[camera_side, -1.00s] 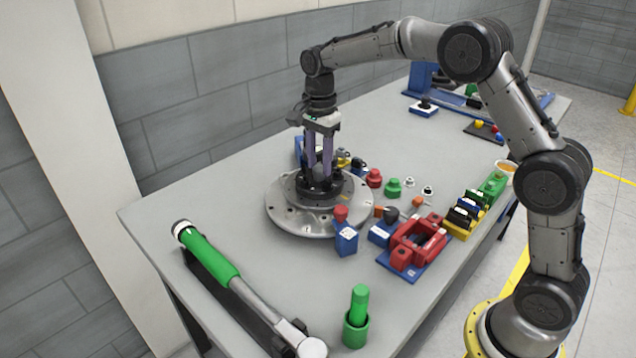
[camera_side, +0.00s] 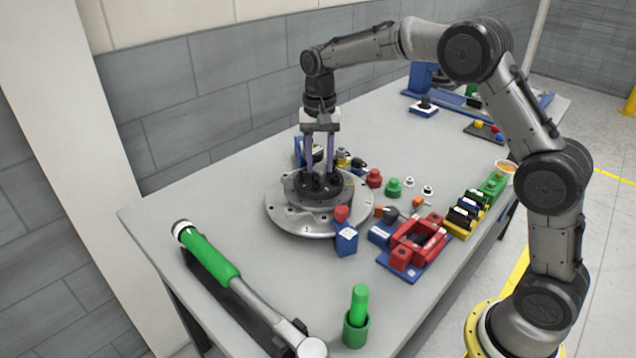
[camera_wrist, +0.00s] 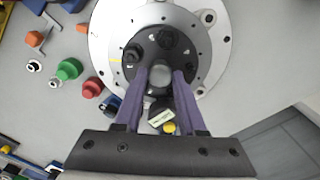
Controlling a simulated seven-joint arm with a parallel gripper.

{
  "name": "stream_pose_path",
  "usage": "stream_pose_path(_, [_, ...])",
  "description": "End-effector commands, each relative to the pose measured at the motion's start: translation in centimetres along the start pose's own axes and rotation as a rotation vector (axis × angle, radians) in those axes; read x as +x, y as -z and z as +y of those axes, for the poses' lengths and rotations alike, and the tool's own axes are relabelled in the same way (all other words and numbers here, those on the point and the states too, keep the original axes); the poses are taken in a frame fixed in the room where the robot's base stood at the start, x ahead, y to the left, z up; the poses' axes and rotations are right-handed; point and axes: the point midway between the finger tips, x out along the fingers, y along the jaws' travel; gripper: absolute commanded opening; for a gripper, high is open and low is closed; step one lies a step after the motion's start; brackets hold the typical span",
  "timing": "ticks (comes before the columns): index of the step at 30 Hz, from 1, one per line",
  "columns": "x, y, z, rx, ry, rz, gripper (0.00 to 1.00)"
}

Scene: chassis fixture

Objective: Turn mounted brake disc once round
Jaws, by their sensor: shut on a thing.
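The brake disc (camera_side: 285,222) is a pale metal ring lying flat on the table. Its raised dark hub (camera_side: 312,196) has studs on top, and a grey round centre boss (camera_wrist: 158,76) shows in the wrist view. The disc (camera_wrist: 112,20) fills the top of that view, with holes around its rim. My gripper (camera_side: 319,180) points straight down over the hub. Its two purple fingers are shut on the centre boss, one on either side in the wrist view (camera_wrist: 160,78). The fingertips' exact contact is partly hidden.
A blue block with a red top (camera_side: 346,238) stands close to the disc's front right edge. A red fixture (camera_side: 420,240) and several small coloured parts lie to the right. A green-handled torque wrench (camera_side: 212,256) lies at front left. The table left of the disc is clear.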

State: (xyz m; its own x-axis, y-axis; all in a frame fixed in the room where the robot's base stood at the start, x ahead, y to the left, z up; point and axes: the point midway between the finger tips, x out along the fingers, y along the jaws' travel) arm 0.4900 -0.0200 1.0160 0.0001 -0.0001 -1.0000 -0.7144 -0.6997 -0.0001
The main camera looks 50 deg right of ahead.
Motion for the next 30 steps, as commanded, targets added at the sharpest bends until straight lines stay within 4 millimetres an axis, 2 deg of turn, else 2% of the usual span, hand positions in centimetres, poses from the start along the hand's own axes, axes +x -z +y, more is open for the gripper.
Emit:
stream_pose_path(3, [0.11,-0.02,0.04,-0.121,-0.002,-0.002,0.0])
stream_pose_path(10, [0.1,-0.02,0.04,-0.249,-0.002,-0.002,0.0])
stream_pose_path(15, [0.1,-0.02,0.04,-0.42,-0.002,-0.002,0.0])
stream_pose_path(22, [0.1,-0.03,0.04,-0.548,-0.002,-0.002,0.0])
stream_pose_path(30, [0.1,-0.03,0.04,-0.783,-0.001,-0.002,0.0])
